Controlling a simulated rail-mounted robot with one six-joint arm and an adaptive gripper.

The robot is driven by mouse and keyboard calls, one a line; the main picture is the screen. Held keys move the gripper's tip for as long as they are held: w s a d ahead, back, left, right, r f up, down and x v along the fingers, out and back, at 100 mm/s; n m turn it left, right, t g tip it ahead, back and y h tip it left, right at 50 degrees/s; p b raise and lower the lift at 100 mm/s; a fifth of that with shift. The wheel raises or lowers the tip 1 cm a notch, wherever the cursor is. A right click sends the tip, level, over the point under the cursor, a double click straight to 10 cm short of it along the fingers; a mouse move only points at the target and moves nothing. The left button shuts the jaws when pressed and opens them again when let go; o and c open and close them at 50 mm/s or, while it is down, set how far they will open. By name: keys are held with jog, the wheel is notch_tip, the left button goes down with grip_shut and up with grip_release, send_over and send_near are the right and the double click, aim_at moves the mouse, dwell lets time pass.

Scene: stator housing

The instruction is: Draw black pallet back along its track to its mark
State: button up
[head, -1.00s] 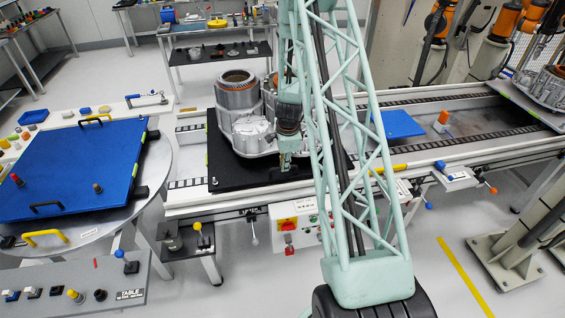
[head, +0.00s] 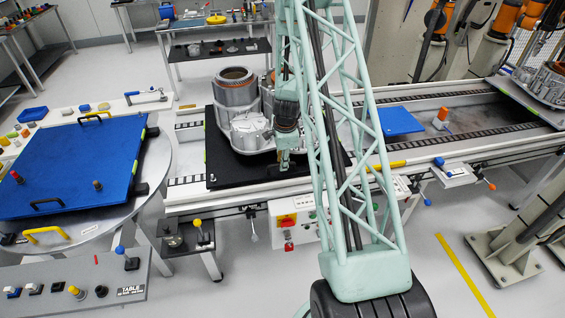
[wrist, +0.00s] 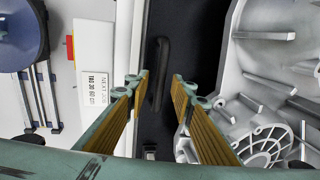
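The black pallet (head: 222,176) lies on the track at the middle of the head view, carrying the silver stator housing (head: 248,130). My gripper (head: 284,167) points down at the pallet's front part, just in front of the housing. In the wrist view, my gripper (wrist: 160,84) is open. Its two ribbed fingers stand on either side of a dark bar handle (wrist: 161,62) on the pallet (wrist: 196,40), with gaps on both sides. Whether the fingertips reach down to the handle's height is unclear. The mark cannot be made out. My arm's lattice hides part of the pallet's right side.
The track (head: 460,132) runs right to another housing (head: 550,85). A blue plate (head: 400,121) and an orange-topped block (head: 441,117) lie between the rails. A round table with a blue board (head: 70,170) stands left. A control box (head: 290,222) is at the track's front.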

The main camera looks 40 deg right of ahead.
jog(key=shift+r, duration=0.1)
notch_tip(320, 180, up, 12)
jog(key=s+a, duration=0.1)
jog(key=s, duration=0.1)
jog(key=shift+a+f, duration=0.15)
jog(key=shift+f, duration=0.1)
dwell(0.7)
dwell(1.1)
